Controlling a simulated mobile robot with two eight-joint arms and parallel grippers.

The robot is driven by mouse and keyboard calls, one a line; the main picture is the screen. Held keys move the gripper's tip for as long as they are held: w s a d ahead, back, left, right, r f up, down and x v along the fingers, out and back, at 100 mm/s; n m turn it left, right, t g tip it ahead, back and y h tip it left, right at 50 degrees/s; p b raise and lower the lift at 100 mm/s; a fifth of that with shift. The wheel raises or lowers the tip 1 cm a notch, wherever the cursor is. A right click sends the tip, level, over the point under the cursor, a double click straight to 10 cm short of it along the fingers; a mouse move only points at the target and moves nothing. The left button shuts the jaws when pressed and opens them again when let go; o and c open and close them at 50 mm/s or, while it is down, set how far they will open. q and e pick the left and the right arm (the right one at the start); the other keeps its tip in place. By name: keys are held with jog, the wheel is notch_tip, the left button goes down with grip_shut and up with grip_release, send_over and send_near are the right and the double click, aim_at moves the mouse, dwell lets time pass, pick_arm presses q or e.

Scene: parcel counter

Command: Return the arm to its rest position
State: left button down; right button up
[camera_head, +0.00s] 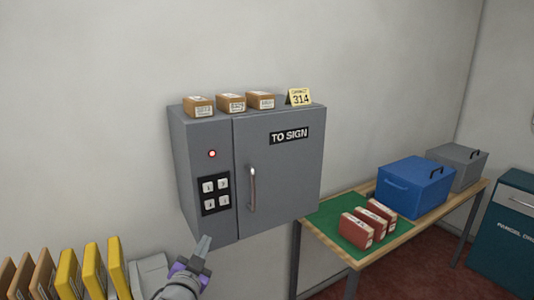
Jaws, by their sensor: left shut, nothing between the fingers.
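My left gripper (202,250) is at the lower left of the head view, in front of the lower left corner of the grey cabinet (279,180). Its fingers are shut and empty, pointing up below the keypad (216,194). Part of my left arm shows below it at the bottom edge. I cannot tell whether the fingertips touch the cabinet. My right gripper is not in view.
The cabinet door is closed; a red light (212,154) shows above its keypad. Small boxes (231,103) and a 314 card (300,98) sit on top. Yellow folders (94,268) stand at lower left. A table (402,237) at right bears red packets (356,231) and a blue box (416,186).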

pick_arm(q)
jog(key=s+f+n+g, duration=0.2)
jog(key=s+f+g, duration=0.2)
jog(key=s, duration=0.5)
jog(key=s+d+f+n+g+p, duration=0.1)
jog(key=s+f+g, duration=0.3)
jog(key=s+f, duration=0.5)
jog(key=s+d+f+n+g+p, duration=0.1)
jog(key=s+f+n+g, duration=0.2)
jog(key=s+f, duration=0.3)
jog(key=s+g, duration=0.1)
jog(key=s, duration=0.4)
jog(key=shift+f, duration=0.35)
jog(key=shift+w, duration=0.1)
